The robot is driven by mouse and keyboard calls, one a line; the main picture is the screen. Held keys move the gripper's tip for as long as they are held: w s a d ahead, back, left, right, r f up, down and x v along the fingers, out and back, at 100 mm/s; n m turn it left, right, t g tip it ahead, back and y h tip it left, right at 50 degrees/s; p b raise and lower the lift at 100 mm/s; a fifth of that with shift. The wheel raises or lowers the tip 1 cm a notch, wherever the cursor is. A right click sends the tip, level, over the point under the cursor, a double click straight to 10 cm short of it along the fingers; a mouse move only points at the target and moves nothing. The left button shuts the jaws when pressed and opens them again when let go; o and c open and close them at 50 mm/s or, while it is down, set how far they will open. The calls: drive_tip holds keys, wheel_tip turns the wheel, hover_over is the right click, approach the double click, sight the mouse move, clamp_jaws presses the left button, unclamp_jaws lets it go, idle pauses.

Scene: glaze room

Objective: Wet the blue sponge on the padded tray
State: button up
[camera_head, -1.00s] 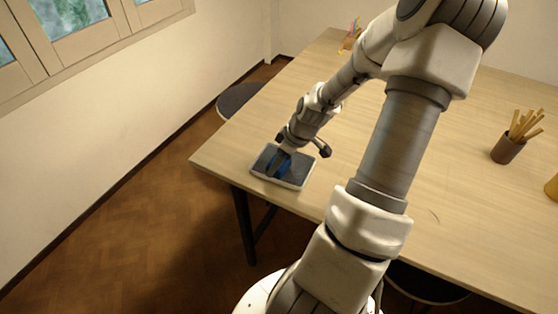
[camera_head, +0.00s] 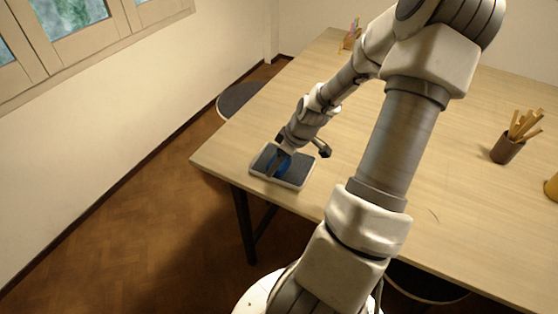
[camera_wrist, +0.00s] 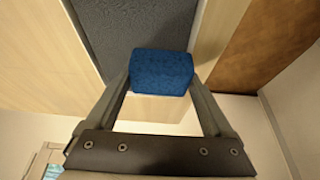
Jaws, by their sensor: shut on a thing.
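The blue sponge (camera_head: 284,167) is over the dark pad of the padded tray, partly covered by my gripper. The padded tray (camera_head: 290,185) has a pale rim and lies near the table's left front corner. My gripper (camera_head: 279,160) points down at the tray and is shut on the sponge. In the wrist view the sponge (camera_wrist: 162,72) sits between the two fingertips (camera_wrist: 160,84), and the tray's dark grey pad (camera_wrist: 130,25) shows behind it. I cannot tell whether the sponge touches the pad.
The wooden table (camera_head: 400,190) is mostly bare. A small holder with coloured sticks (camera_head: 350,40) is at the back. A dark round seat (camera_head: 238,98) is beyond the left edge.

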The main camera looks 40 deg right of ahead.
wheel_tip(320, 180, up, 7)
drive_tip(key=p, duration=0.7)
idle(0.8)
